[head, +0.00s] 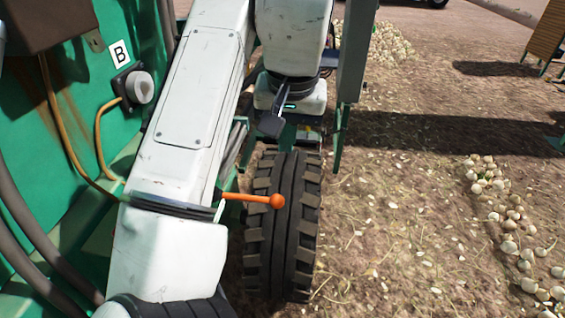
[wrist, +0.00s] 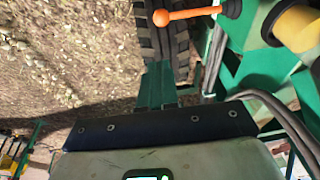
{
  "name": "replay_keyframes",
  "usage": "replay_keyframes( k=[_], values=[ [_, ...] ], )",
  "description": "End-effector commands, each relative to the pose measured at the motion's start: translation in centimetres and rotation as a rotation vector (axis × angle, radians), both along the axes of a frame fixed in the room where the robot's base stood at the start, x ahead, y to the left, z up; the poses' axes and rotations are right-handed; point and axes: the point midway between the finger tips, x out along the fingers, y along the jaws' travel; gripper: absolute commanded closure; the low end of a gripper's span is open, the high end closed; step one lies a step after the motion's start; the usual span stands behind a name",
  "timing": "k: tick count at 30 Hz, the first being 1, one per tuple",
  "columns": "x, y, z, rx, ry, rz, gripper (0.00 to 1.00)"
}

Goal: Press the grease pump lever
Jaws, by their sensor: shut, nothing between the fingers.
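The orange lever with a round ball end (head: 265,200) sticks out to the right from behind my arm in the head view, in front of the black tyre. It also shows at the top of the wrist view (wrist: 190,13). Its base is hidden by my arm in the head view. My gripper (head: 270,126) is shut and empty, above the lever in the head view and apart from it. The fingers cannot be made out in the wrist view.
A treaded black tyre (head: 285,235) stands behind the lever. A green machine panel (head: 75,100) with cables and a "B" label (head: 120,53) is at the left. A yellow rounded part (wrist: 300,26) is near the lever. Onions (head: 505,225) lie on open ground at the right.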

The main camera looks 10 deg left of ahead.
Motion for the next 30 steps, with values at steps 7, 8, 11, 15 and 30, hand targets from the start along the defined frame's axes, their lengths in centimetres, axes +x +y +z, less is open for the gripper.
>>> replay_keyframes(
  k=[7, 8, 11, 15, 30],
  values=[
    [0.8, 0.3, -4.6, 0.001, 0.001, 0.001, 1.00],
    [0.9, 0.4, -5.2, 0.001, 0.002, 0.001, 1.00],
    [1.2, 0.5, -6.5, 0.002, 0.001, 0.000, 1.00],
    [1.6, 0.6, -8.5, 0.001, 0.002, 0.000, 1.00],
    [1.3, 1.3, -12.8, 0.001, 0.000, 0.000, 1.00]
  ],
)
